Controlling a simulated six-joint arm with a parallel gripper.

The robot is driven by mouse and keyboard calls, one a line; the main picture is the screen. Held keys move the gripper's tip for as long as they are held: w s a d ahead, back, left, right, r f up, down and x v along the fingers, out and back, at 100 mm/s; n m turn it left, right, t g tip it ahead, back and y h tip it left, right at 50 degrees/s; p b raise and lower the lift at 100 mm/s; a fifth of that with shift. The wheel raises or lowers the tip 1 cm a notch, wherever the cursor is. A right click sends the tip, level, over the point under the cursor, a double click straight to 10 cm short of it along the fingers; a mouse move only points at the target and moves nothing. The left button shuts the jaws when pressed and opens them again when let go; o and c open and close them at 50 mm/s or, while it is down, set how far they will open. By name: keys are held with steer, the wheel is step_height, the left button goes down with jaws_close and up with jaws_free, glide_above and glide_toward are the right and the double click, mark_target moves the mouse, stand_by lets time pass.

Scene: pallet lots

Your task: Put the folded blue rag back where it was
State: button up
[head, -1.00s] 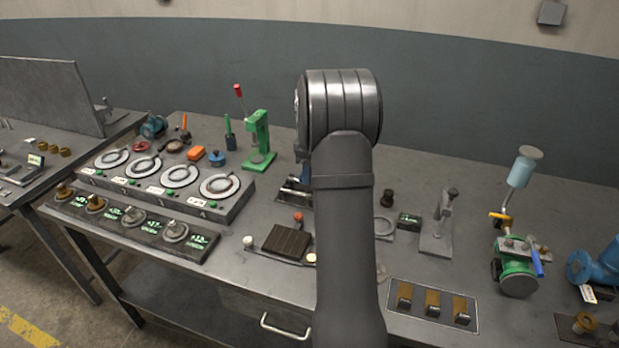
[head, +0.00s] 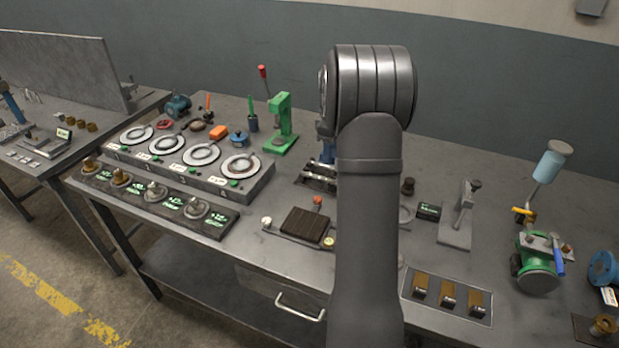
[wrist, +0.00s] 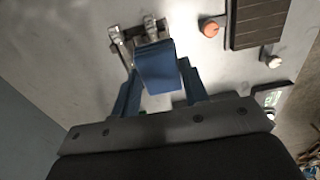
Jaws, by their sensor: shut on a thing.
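The folded blue rag (wrist: 158,68) is between the two blue fingers of my gripper (wrist: 160,72) in the wrist view. The gripper is shut on it. Past the rag is a metal fixture with two upright posts (wrist: 150,28), partly covered by it. I cannot tell whether the rag touches the fixture. In the head view, the fixture (head: 318,178) stands on the bench left of my arm. A bit of blue shows just above it, too small to tell as finger or rag; my arm hides most of the gripper there.
A dark ribbed pad (head: 306,225) with an orange-red knob (head: 317,201) lies in front of the fixture. A green press (head: 280,122) stands behind it. A row of round dials (head: 201,154) is at left. A metal clamp stand (head: 458,215) is at right.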

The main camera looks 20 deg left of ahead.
steer(key=s+d, duration=0.2)
steer(key=s, duration=0.5)
glide_above(289, 199)
step_height(289, 199, down, 8)
steer(key=shift+r, duration=0.2)
steer(key=shift+f, duration=2.05)
steer(key=shift+f, duration=0.15)
steer(key=o, duration=1)
steer(key=shift+c, duration=0.2)
step_height(289, 199, up, 12)
steer(key=shift+r, duration=0.2)
